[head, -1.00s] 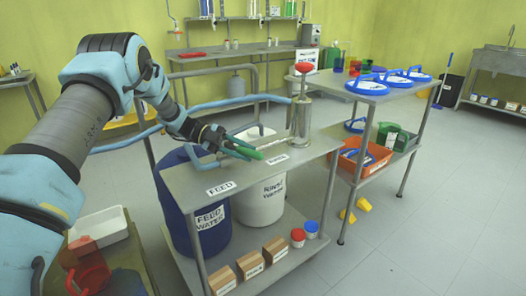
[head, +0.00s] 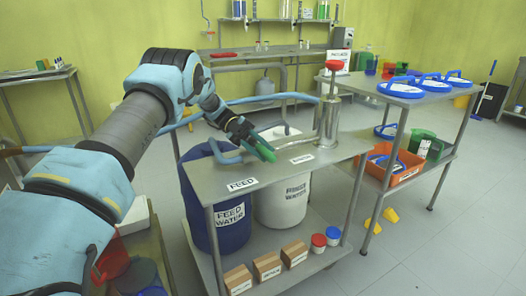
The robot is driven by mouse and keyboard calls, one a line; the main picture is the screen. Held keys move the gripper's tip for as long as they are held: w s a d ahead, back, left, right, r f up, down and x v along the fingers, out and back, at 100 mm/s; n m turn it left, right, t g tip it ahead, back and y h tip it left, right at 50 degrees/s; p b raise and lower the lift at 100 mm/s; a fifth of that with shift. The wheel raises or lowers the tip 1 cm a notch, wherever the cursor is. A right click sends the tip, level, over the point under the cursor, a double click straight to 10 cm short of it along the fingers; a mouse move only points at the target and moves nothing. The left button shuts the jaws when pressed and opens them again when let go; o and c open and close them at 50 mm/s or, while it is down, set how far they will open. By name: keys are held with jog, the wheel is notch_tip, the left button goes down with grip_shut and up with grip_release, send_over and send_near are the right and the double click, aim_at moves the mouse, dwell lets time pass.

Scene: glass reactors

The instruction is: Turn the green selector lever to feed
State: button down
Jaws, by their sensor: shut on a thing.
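The green selector lever (head: 265,152) lies over the top of the steel bench (head: 222,199). Its free end points toward the front right, between the FEED label (head: 242,184) and the RINSE label (head: 301,158), nearer RINSE. My gripper (head: 250,139) is shut on the green lever, and its dark fingers hide the lever's rear part. Grey-blue pipes (head: 226,155) run to the lever area; the pivot is hard to make out.
A steel cylinder with a red knob (head: 329,121) stands right of the lever. A blue FEED WATER drum (head: 231,220) and a white RINSE WATER drum (head: 282,204) stand below. A side table with blue-handled lids (head: 400,89) is at right.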

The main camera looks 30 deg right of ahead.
aim_at(262, 146)
jog(key=c, duration=0.6)
grip_release()
notch_tip(262, 146, up, 10)
